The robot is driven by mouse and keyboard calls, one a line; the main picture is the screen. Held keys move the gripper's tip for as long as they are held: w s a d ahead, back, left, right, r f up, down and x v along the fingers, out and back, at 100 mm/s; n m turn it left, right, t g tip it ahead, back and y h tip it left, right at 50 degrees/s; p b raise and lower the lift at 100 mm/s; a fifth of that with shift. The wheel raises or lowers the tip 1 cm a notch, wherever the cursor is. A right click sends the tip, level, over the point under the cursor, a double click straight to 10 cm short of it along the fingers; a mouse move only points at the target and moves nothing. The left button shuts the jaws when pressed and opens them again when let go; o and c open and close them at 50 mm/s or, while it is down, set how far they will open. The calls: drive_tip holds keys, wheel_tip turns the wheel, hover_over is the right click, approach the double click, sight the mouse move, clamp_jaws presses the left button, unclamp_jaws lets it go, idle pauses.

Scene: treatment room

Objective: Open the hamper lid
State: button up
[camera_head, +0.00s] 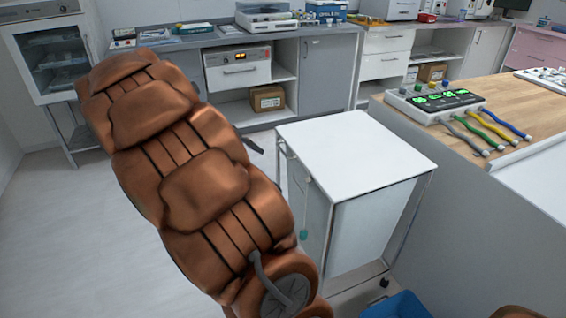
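The hamper (371,228) stands in the middle, a white boxy unit with pale panels, a thin frame and a dark caster at its near corner. Its flat white lid (352,158) lies shut on top, with nothing on it. A thin rod with a teal end (303,235) hangs at its left side. I cannot make out my gripper. A small dark piece shows behind the large brown segmented form, left of the hamper, but I cannot tell what it is.
The brown form covers much of the left and centre, close to the hamper's left side. A wooden-topped counter (536,103) with a control box (434,101) and coloured leads stands at right. A blue bin (397,305) is at the bottom. Grey cabinets line the back. Floor at left is clear.

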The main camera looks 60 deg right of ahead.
drive_tip(key=w+d+f+m+g+h+b, duration=0.1)
drive_tip(key=w+d+f+b, duration=0.25)
drive_tip(key=d, duration=0.25)
drive_tip(key=w+d+f+g+h+b, duration=0.1)
drive_tip(key=w+d+f+h+b, duration=0.15)
drive_tip(key=d+f, duration=0.2)
drive_tip(key=h+b, duration=0.2)
drive_tip(key=b, duration=0.3)
approach(283, 151)
drive_tip(key=d, duration=0.2)
drive_tip(key=shift+m+g+y, duration=0.25)
drive_tip(key=shift+m+g, duration=0.15)
drive_tip(key=shift+g, duration=0.1)
drive_tip(key=shift+f+b+x, duration=0.2)
drive_tip(key=shift+b+x, duration=0.15)
drive_tip(key=shift+x, duration=1.8)
drive_tip(key=shift+f+b+x, duration=0.25)
drive_tip(key=shift+b+x, duration=0.05)
drive_tip(key=shift+x, duration=1.85)
drive_tip(key=shift+a, duration=0.1)
clamp_jaws()
